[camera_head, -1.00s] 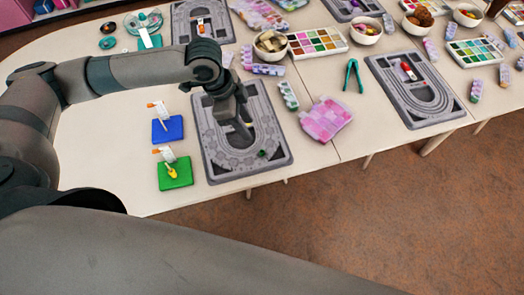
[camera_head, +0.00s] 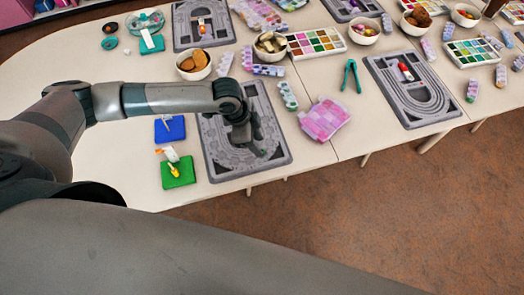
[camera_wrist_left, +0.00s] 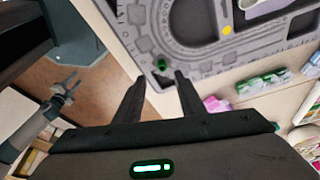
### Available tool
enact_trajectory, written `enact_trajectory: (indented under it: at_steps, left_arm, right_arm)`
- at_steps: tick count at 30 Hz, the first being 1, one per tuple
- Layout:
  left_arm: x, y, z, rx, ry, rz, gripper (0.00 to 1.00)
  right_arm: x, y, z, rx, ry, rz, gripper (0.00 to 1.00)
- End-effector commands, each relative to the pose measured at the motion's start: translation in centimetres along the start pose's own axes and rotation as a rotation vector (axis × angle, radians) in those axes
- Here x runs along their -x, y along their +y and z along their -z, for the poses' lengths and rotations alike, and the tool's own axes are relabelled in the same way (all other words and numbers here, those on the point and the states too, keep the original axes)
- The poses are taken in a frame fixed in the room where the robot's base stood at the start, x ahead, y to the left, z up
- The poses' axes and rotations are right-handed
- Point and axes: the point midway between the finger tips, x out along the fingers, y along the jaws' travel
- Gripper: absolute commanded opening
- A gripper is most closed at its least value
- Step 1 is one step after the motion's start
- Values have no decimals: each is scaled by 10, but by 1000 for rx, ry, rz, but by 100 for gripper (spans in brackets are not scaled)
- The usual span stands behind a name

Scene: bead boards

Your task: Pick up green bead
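The green bead (camera_wrist_left: 161,63) lies on the grey bead board near its corner, seen in the left wrist view. In the head view my left gripper hides the bead. The grey bead board (camera_head: 222,165) lies near the table's front edge. My left gripper (camera_head: 256,150) is low over the board's near right part. In the left wrist view its two fingers (camera_wrist_left: 160,76) are apart and empty, with the bead just beyond the tips. My right gripper (camera_wrist_left: 65,86) shows small at the left of that view, over the floor, its fingers apart.
A green mat (camera_head: 178,180) and a blue mat (camera_head: 170,135) lie left of the board. A yellow bead (camera_wrist_left: 227,30) lies on the board. Bowls (camera_head: 193,65), green tweezers (camera_head: 351,77) and another board (camera_head: 415,105) stand further off.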

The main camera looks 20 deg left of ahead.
Motion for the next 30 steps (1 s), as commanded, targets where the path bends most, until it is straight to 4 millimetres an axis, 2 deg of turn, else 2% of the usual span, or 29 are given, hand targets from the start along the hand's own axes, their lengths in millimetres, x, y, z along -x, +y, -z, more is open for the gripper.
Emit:
enact_trajectory:
  at_steps: [8,18,30]
  left_arm:
    - [-10,-2,-1,2,-1,-1,36]
    - [-46,-5,-5,1,0,-1,36]
    - [-52,-6,-6,0,0,0,36]
  right_arm:
    - [11,0,1,0,0,0,38]
    - [26,-2,3,-1,0,2,38]
    - [26,-3,3,-2,1,4,38]
